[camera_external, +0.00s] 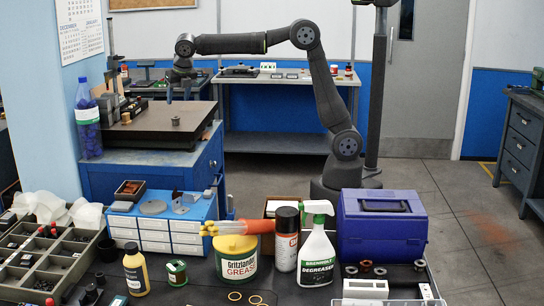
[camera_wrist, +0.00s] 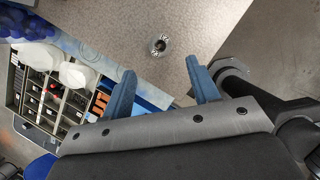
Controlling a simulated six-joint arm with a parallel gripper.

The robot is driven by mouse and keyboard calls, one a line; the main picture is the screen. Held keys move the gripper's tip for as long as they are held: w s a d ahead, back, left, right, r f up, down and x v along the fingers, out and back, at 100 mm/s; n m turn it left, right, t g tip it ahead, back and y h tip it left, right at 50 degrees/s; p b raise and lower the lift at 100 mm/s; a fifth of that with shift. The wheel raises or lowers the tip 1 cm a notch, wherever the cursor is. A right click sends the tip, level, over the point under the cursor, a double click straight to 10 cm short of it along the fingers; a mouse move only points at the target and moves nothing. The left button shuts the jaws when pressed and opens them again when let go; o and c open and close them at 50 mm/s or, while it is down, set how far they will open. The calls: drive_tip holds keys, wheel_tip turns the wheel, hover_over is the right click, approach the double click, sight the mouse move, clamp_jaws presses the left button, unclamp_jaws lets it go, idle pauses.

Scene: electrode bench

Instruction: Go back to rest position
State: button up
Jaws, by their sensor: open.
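My gripper (camera_external: 178,95) hangs from the outstretched arm above the thick dark plate (camera_external: 150,135) on the blue cabinet, fingers pointing down. In the wrist view my gripper (camera_wrist: 160,66) has its two blue fingers wide apart with nothing between them. A small metal cylinder (camera_wrist: 159,45) stands on the plate just beyond the fingertips there. In the external view a small cylinder (camera_external: 176,121) stands on the plate below my gripper, apart from it.
A blue bottle (camera_external: 88,120) and a dark stand (camera_external: 112,95) are at the plate's left. A blue toolbox (camera_external: 380,230), spray bottle (camera_external: 317,250) and grease tub (camera_external: 236,258) crowd the front bench. A rear bench (camera_external: 275,143) lies behind the arm.

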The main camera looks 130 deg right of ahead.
drive_tip(key=x, duration=0.8)
drive_tip(key=shift+d+r, duration=0.1)
drive_tip(key=shift+r, duration=0.1)
wheel_tip(320, 180, up, 4)
drive_tip(key=shift+f, duration=0.2)
drive_tip(key=s+d+r, duration=0.3)
drive_tip(key=s+r, duration=0.4)
drive_tip(key=s, duration=0.4)
approach(176, 125)
drive_tip(key=v, duration=0.3)
drive_tip(key=w+a+f+m, duration=0.2)
drive_tip(key=w+a+f, duration=0.2)
drive_tip(key=w+a, duration=0.6)
drive_tip(key=w+a+f, duration=0.1)
drive_tip(key=a+f, duration=0.1)
drive_tip(key=a, duration=0.8)
drive_tip(key=w+a+f+m+g, duration=0.1)
drive_tip(key=a+f, duration=0.1)
drive_tip(key=a, duration=0.8)
drive_tip(key=w+a+f+m, duration=0.1)
drive_tip(key=w+a+f, duration=0.1)
drive_tip(key=a, duration=0.8)
drive_tip(key=shift+f+g+y, duration=0.3)
drive_tip(key=shift+f, duration=0.35)
drive_tip(key=shift+w, duration=0.1)
drive_tip(key=shift+c, duration=0.4)
